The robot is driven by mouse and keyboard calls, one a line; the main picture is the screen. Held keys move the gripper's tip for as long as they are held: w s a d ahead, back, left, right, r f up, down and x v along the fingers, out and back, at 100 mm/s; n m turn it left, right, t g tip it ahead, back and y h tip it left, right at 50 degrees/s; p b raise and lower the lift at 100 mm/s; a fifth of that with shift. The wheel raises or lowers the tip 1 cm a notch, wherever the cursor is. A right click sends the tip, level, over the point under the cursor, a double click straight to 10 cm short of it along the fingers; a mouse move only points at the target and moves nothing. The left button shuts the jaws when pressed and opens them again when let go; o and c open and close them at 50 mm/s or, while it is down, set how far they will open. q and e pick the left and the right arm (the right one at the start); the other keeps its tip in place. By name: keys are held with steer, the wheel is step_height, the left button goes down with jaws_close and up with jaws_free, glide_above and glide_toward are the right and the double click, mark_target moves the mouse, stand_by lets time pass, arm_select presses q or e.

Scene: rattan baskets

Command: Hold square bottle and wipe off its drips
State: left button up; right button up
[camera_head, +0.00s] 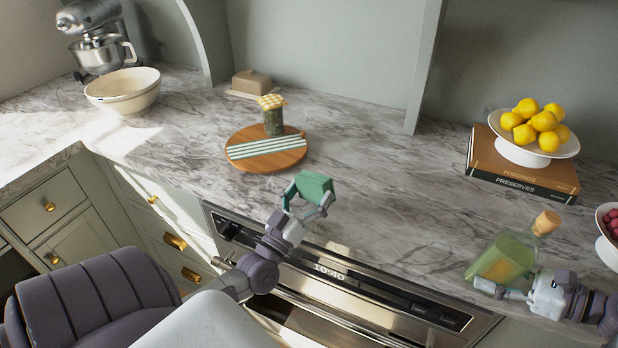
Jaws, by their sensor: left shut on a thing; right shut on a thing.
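The square bottle (497,262) is greenish glass with yellowish contents and a cork stopper (547,222). It is at the lower right, by the counter's front edge, with its neck leaning to the upper right. My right gripper (508,288) is shut on its lower part. I cannot tell whether its base touches the counter. My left gripper (307,203) is shut on a green pad (314,185), a sponge or folded cloth, near the counter's front edge in the middle. The pad is well apart from the bottle. No drips can be made out on the glass.
A round wooden board (240,159) with a striped cloth and a jar (273,119) stands behind my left gripper. Books (515,178) under a lemon stand (535,155) are at the back right. A fruit bowl (606,250) is close right of the bottle. The marble between is clear.

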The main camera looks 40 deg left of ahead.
mark_target(321, 196)
arm_select(q)
steer(key=shift+d+f, duration=0.2)
steer(key=shift+d, duration=0.95)
steer(key=shift+d+f, duration=0.15)
steer(key=shift+d, duration=1)
steer(key=shift+w, duration=0.1)
steer(key=shift+a+r, duration=0.2)
steer(key=shift+a, duration=0.55)
steer(key=shift+a+r, duration=0.15)
steer(key=shift+a, duration=1.3)
steer(key=shift+w+a+r, duration=0.1)
steer(key=shift+a+r, duration=0.1)
steer(key=shift+r, duration=0.45)
steer(key=shift+s+r, duration=0.2)
steer(key=shift+r, duration=0.35)
steer(key=shift+w+d+f, duration=0.1)
steer(key=shift+d+f, duration=0.15)
steer(key=shift+d, duration=0.6)
steer(key=shift+w+d+f, duration=0.1)
steer(key=shift+d+f, duration=0.15)
steer(key=shift+d, duration=0.6)
steer(key=shift+s+d+f, duration=0.1)
steer(key=shift+d+f, duration=0.05)
steer(key=shift+d, duration=0.65)
